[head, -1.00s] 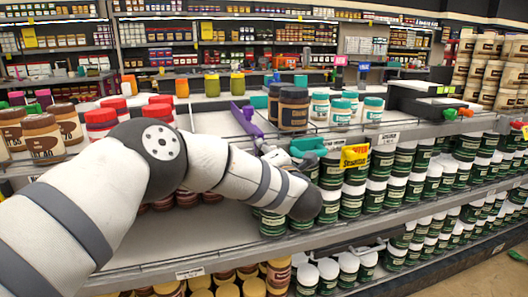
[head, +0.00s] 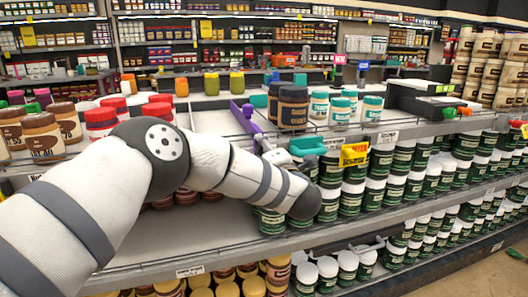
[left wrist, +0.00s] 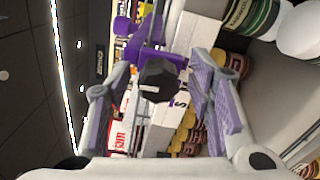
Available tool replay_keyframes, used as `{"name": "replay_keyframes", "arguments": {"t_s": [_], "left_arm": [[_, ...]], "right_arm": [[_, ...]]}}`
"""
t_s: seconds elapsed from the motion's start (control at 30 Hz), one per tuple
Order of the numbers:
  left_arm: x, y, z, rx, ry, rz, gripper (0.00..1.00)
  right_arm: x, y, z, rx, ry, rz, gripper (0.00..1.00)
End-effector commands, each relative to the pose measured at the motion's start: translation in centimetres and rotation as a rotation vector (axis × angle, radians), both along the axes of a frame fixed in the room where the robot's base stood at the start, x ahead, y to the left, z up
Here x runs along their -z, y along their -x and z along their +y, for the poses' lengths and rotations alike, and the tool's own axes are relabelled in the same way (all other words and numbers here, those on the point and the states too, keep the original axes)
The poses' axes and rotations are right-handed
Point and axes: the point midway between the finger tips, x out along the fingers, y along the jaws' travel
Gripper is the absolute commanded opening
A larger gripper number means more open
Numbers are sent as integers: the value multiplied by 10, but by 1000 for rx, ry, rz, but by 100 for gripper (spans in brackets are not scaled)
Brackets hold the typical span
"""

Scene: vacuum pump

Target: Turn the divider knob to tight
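A purple divider (head: 245,121) stands along the front of the shelf, left of the dark-lidded jars. In the left wrist view it is a purple piece (left wrist: 160,55) carrying a dark faceted knob (left wrist: 158,82) with a pale mark on its face. My left gripper (head: 264,146) is at the shelf's front edge, close to the divider. In the left wrist view its two purple-padded fingers (left wrist: 160,92) are spread, one on each side of the knob, with visible gaps. Whether the knob lies fully between the pads in depth I cannot tell. My right gripper is not clearly seen.
Dark-lidded jars (head: 293,107) and white-lidded teal jars (head: 341,112) stand right of the divider. Red-lidded jars (head: 101,122) stand left. A green clip (head: 307,146) and yellow tag (head: 354,155) hang on the shelf edge. Green jars (head: 383,165) fill the shelf below.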

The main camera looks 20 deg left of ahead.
Motion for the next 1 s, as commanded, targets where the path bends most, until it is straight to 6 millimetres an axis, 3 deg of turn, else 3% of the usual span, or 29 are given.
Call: {"name": "replay_keyframes", "arguments": {"t_s": [0.27,0.7,1.0], "left_arm": [[0,5,-5,2,0,0,48],[0,90,-61,3,-1,1,48],[-1,100,-67,0,0,-1,48]], "right_arm": [[0,0,0,0,0,0,40],[0,0,0,0,0,0,40],[0,0,0,0,0,0,40]]}}
